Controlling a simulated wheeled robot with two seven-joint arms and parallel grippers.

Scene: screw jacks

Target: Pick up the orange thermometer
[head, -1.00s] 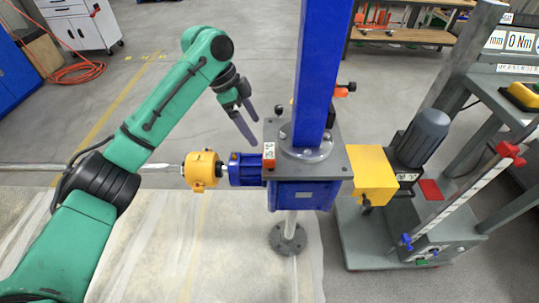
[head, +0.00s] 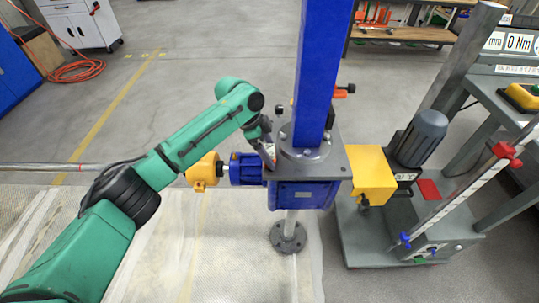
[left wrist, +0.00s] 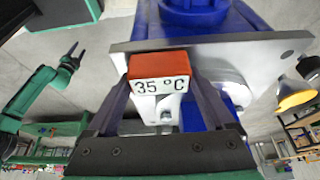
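The orange thermometer (left wrist: 160,66) is a small block with a white "35 °C" label, at the edge of the grey top plate of the blue screw jack (left wrist: 195,18). In the head view my left gripper and wrist hide most of it. My left gripper (left wrist: 160,92) is at the thermometer, with one finger on each side of it. The fingers look open around the block; any contact is hard to make out. My right gripper (left wrist: 74,54) shows small at the left of the left wrist view, its fingers apart and empty.
The jack's blue column (head: 317,70) rises just right of my left gripper. A yellow coupling guard (head: 203,170) and blue flange (head: 246,168) lie below my left forearm. A grey motor (head: 422,138) and yellow box (head: 371,174) stand to the right.

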